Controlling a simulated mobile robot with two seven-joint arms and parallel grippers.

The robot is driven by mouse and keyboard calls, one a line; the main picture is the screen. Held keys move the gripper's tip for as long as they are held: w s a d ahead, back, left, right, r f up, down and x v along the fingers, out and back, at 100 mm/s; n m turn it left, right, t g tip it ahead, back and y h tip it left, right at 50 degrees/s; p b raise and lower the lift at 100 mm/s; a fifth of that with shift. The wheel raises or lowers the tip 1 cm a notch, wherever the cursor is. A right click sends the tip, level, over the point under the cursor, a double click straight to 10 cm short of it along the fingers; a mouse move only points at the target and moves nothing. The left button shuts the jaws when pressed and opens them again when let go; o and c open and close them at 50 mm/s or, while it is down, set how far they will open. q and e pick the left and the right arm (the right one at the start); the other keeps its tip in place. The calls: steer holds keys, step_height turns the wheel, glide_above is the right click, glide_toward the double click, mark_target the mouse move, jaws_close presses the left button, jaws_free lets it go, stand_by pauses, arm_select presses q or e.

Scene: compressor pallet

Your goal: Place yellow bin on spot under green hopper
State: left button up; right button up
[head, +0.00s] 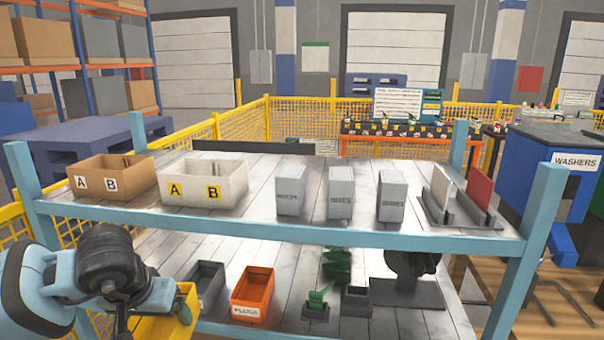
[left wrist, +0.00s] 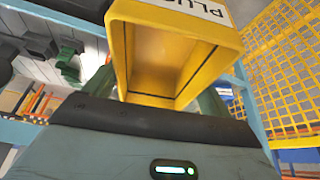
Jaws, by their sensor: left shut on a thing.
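The yellow bin (head: 160,328) is at the lower left in the head view, partly hidden by my left arm. My left gripper (head: 183,312) is shut on it, in front of the lower shelf's left end. In the left wrist view the yellow bin (left wrist: 185,55) fills the upper middle, its open inside facing the camera. A white label with letters like "PLUG" shows on it upside down. Greenish fingers show on both sides of the bin. My right gripper is not in view.
A blue rack (head: 270,236) has boxes above. Its lower shelf bears a grey bin (head: 207,282), an orange bin (head: 253,293) and green parts (head: 336,265). Yellow mesh fence (head: 240,125) runs behind.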

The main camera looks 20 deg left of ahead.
arm_select(q)
steer(key=d+f+m+h, duration=0.1)
steer(key=d+m, duration=0.2)
steer(key=d, duration=1.2)
steer(key=shift+w+f, duration=0.2)
steer(key=shift+d, duration=0.15)
